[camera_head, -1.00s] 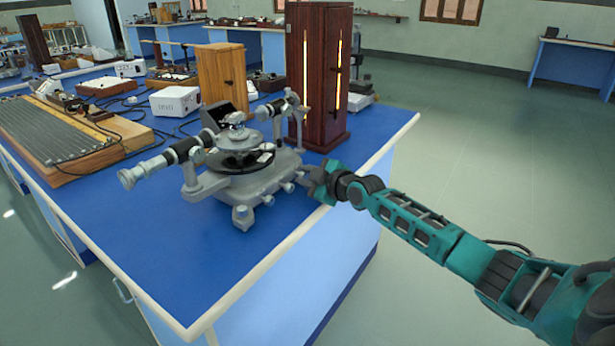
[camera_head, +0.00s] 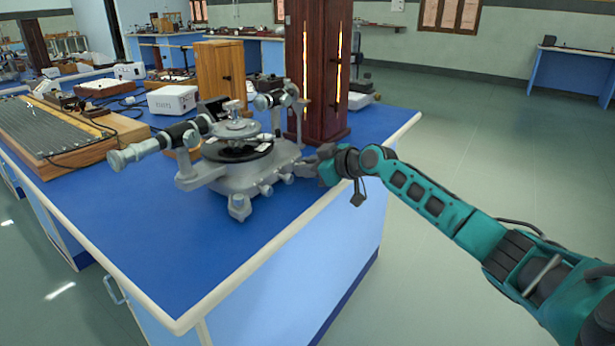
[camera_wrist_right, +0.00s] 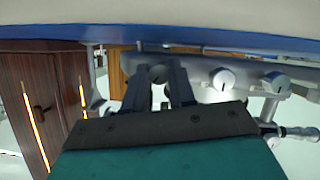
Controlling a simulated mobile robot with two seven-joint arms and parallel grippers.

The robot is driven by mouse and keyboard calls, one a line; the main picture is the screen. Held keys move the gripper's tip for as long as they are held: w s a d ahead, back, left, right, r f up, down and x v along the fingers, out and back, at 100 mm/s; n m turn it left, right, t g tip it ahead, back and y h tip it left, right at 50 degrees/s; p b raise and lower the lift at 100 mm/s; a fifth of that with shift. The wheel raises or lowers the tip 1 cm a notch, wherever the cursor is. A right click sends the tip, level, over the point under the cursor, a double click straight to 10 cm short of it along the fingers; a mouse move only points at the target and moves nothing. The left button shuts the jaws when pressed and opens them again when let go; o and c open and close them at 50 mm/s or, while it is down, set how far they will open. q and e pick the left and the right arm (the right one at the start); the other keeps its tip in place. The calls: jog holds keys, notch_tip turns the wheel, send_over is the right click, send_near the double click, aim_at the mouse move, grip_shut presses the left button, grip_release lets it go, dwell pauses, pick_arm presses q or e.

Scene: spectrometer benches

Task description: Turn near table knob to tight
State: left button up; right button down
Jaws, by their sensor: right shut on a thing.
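The grey spectrometer (camera_head: 222,178) stands on the blue bench, with a round dark table in its middle. Small round knobs line the near-right edge of its base, two of them clear in the head view, at the front (camera_head: 266,190) and farther back (camera_head: 287,178). My right gripper (camera_head: 306,168) reaches that edge from the right. In the right wrist view my right gripper (camera_wrist_right: 160,78) is shut on a knob (camera_wrist_right: 158,75) at the row's end, partly hidden between the fingers. Two more knobs, a middle one (camera_wrist_right: 222,79) and an outer one (camera_wrist_right: 277,82), are free. My left gripper is out of view.
A dark wooden cabinet (camera_head: 320,75) with lit slits stands close behind my right gripper. A smaller wooden box (camera_head: 220,75) and a white box (camera_head: 173,100) stand behind the spectrometer. The bench's front area (camera_head: 160,255) is clear.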

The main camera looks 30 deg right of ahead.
jog(key=shift+d+f+m+y+b, duration=0.1)
jog(key=shift+m+y+b, duration=0.55)
jog(key=shift+m, duration=0.35)
jog(key=m+g+y+b, duration=0.1)
jog(key=m+y, duration=0.2)
jog(key=m, duration=0.1)
jog(key=shift+w+d, duration=0.1)
jog(key=shift+f+m+y, duration=0.1)
jog(key=shift+m+y, duration=0.45)
jog(key=shift+m, duration=0.35)
jog(key=shift+d, duration=0.1)
jog(key=c, duration=1.2)
grip_release()
